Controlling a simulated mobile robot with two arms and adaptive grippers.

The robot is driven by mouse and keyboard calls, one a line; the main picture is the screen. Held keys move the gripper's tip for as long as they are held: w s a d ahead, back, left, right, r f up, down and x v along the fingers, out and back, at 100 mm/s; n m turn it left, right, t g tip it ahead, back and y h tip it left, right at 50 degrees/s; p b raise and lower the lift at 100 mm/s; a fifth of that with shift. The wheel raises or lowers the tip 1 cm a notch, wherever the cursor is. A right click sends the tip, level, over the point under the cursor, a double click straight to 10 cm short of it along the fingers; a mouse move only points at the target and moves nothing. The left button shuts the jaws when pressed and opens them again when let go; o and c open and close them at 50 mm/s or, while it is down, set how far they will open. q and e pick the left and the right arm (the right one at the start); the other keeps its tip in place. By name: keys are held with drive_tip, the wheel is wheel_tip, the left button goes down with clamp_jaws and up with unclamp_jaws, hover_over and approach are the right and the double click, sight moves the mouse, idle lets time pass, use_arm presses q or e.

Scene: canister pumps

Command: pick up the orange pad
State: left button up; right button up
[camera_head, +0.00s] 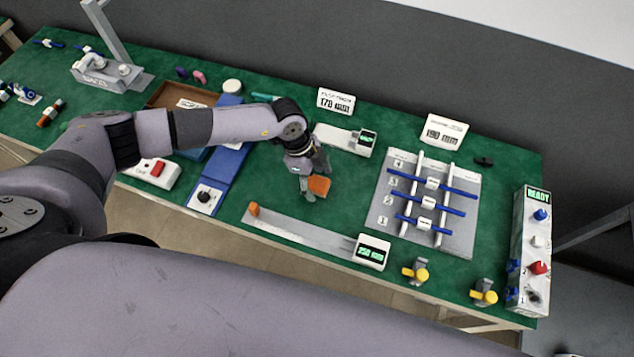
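The orange pad (319,186) is a small block near the middle of the green table. My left gripper (315,178) reaches down at it from above, with its fingers spread around or just beside the pad. I cannot tell whether the fingers touch or grip it, or whether the pad rests on the table. A second, smaller orange piece (254,209) is at the left end of a long grey measuring strip (300,229). My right gripper is not in view.
A grey rack with blue rods (432,197) stands right of the gripper. A strip with a display (361,143) lies behind it. A control box (531,250) and yellow-knobbed fittings (416,272) are at the right.

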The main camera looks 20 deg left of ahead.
sight(315, 182)
use_arm(q)
drive_tip(key=c, duration=1.1)
drive_tip(key=shift+r, duration=0.15)
wheel_tip(315, 182, up, 20)
drive_tip(key=b, duration=0.3)
drive_tip(key=o, duration=0.4)
drive_tip(key=c, duration=0.3)
drive_tip(key=shift+c, duration=0.4)
